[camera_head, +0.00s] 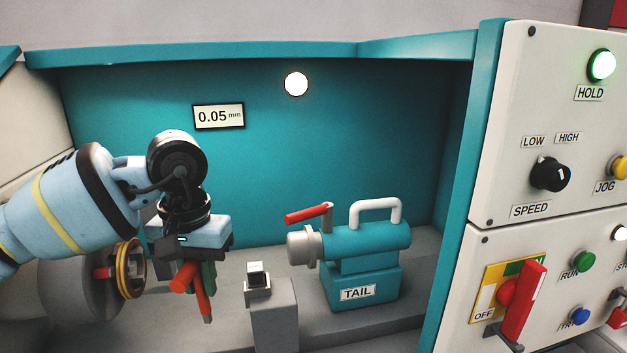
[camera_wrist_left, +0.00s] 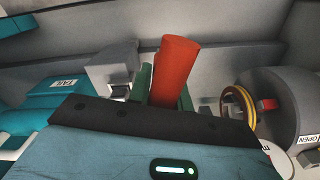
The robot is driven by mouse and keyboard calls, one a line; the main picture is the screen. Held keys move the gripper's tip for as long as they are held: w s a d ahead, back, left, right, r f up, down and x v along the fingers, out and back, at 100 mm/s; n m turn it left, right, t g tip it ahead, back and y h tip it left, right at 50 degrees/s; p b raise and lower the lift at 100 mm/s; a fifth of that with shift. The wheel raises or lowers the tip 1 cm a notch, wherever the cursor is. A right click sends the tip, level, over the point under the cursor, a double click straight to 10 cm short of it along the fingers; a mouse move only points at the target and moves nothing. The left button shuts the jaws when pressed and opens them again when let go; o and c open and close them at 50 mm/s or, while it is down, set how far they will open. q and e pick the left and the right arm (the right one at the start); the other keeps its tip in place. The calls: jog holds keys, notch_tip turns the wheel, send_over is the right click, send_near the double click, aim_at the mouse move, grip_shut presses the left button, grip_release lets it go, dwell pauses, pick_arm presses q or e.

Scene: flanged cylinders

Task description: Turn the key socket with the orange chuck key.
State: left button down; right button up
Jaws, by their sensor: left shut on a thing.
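The orange chuck key (camera_head: 203,297) is in my left gripper (camera_head: 207,273), with its orange bar pointing down. In the left wrist view the key (camera_wrist_left: 175,72) rises between the green fingers of the left gripper (camera_wrist_left: 166,88). The grey chuck (camera_head: 75,291), with a gold ring (camera_head: 131,268), is left of the gripper in the head view. It also shows at the right of the wrist view (camera_wrist_left: 300,98), with an OPEN label. The key and chuck appear apart. I cannot make out the key socket for certain. My right gripper is not in view.
A grey post with a small metal block (camera_head: 258,283) stands right of the gripper. The teal tailstock (camera_head: 366,245), with a red lever, is farther right. The control panel (camera_head: 545,120) bounds the right side. The teal back wall (camera_head: 300,150) is behind.

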pick_arm(q)
jog(key=s+f, duration=0.9)
jog(key=s, duration=0.1)
jog(key=shift+f, duration=0.35)
